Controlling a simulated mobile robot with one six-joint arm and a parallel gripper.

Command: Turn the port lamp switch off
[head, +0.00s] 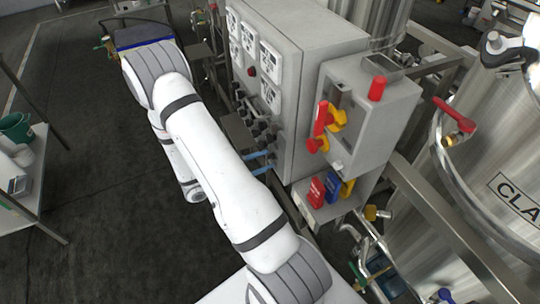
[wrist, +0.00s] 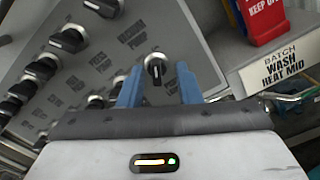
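A grey control panel (wrist: 100,40) fills the upper left of the wrist view and carries several black rotary switches with silver faces. One switch (wrist: 155,68) sits between the tips of my gripper's blue fingers (wrist: 158,78), its pointer running roughly up and down in the picture. My gripper is open, with a gap on both sides of that switch. The printed labels are partly blurred; I cannot read which one is the port lamp. In the head view my gripper (head: 270,165) is at the lower end of the switch row (head: 255,125) on the cabinet's left face.
Other switches stand close to the left finger. A grey box with a red button (head: 377,88) and red and yellow handles (head: 325,125) stands right of the cabinet. Red tags (head: 317,192) hang below it. A steel tank (head: 490,170) is at right. The floor at left is open.

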